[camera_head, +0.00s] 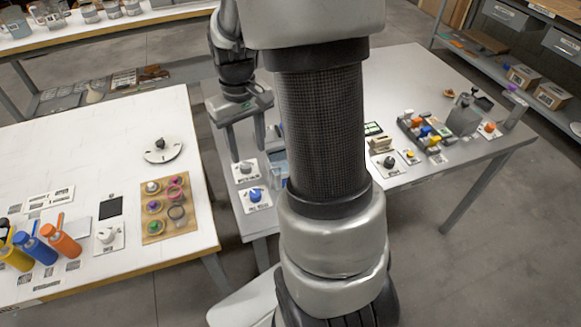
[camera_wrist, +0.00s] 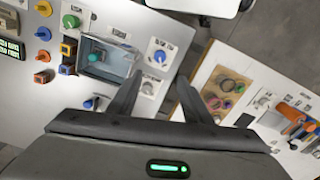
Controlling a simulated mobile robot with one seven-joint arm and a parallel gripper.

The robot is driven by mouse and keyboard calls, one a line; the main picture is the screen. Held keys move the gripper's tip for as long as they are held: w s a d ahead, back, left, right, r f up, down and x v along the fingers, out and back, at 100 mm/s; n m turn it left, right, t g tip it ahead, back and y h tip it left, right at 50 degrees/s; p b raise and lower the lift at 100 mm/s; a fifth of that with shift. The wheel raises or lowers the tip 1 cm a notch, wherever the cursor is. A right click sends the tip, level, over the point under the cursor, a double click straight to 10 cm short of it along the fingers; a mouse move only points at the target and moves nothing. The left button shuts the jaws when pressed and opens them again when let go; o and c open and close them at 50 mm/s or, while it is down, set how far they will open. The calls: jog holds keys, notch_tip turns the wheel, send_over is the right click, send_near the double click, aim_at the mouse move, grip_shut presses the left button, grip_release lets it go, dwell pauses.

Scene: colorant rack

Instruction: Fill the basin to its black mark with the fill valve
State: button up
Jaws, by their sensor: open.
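A blue knob on a white labelled plate (camera_head: 255,195) sits at the near left of the grey table; it also shows in the wrist view (camera_wrist: 160,57). A dark grey knob on a similar plate (camera_head: 246,168) is behind it and lies close to one fingertip in the wrist view (camera_wrist: 147,88). Their labels are too small to read. The clear-walled basin (camera_wrist: 108,62) stands beside the knobs, with a teal thing inside. The head view mostly hides it behind my arm. Its black mark and water level cannot be made out. My gripper (camera_head: 248,150) is open and empty above the knobs, fingers down (camera_wrist: 158,78).
The white table (camera_head: 100,215) at left holds bottles (camera_head: 62,245), a tan board of coloured knobs (camera_head: 165,208) and a dial (camera_head: 162,151). Several coloured blocks and knobs (camera_head: 428,130) crowd the grey table's right side. A gap separates both tables.

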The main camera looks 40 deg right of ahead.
aim_at(255, 193)
notch_tip(255, 193, down, 17)
jog(key=m+b, duration=0.9)
jog(key=b, duration=0.1)
jog(key=shift+f, duration=0.1)
